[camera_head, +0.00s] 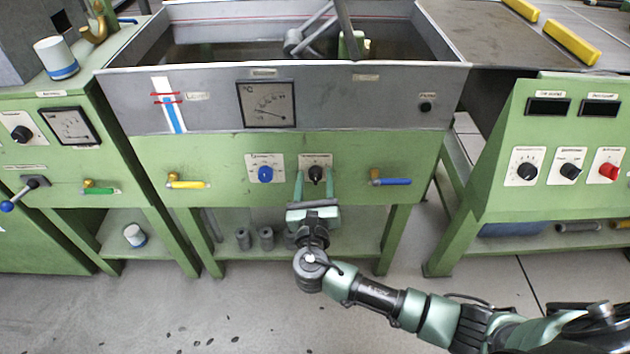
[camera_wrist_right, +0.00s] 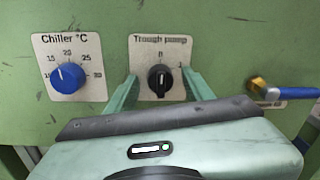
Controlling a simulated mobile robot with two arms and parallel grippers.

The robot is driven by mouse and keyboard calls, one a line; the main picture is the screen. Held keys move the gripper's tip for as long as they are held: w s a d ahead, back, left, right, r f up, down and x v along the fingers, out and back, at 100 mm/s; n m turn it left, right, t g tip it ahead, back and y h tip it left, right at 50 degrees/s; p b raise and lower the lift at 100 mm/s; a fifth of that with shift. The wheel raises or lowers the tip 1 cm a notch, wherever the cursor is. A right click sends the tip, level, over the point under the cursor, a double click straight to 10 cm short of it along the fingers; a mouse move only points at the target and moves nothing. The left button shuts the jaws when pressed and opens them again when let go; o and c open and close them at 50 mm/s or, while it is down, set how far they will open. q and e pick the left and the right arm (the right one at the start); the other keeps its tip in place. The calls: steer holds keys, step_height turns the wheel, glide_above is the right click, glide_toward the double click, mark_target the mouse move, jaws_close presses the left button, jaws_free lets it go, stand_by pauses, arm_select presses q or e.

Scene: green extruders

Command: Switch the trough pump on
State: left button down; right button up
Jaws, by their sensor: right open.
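The trough pump switch is a black rotary knob (camera_wrist_right: 160,79) on a white plate marked "Trough pump" (camera_wrist_right: 160,50), on the green front panel below the trough (camera_head: 270,105). In the head view the knob (camera_head: 316,173) sits between the fingertips of my right gripper (camera_head: 315,176). In the right wrist view the two green fingers of my right gripper (camera_wrist_right: 157,84) stand open on either side of the knob, with gaps showing. The knob's pointer looks roughly upright, toward the 0 mark. My left gripper is not in view.
A blue chiller knob (camera_head: 265,174) is close on the left. A blue-handled valve (camera_head: 390,181) is on the right, and a yellow-handled valve (camera_head: 187,184) is further left. A lower shelf with grey cylinders (camera_head: 266,238) lies below. A green control cabinet (camera_head: 560,140) stands at right.

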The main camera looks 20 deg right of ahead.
jaws_close()
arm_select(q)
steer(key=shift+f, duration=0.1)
arm_select(e)
steer(key=shift+m, duration=0.4)
steer(key=m, duration=0.2)
steer(key=shift+m+p, duration=0.3)
steer(key=shift+m, duration=0.1)
steer(key=m, duration=0.2)
steer(key=shift+m, duration=0.3)
steer(key=shift+m+b, duration=0.3)
steer(key=shift+m, duration=1)
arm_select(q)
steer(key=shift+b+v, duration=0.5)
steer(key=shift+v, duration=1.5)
arm_select(e)
steer(key=shift+m, duration=1.5)
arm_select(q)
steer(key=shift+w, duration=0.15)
arm_select(e)
steer(key=shift+d, duration=0.1)
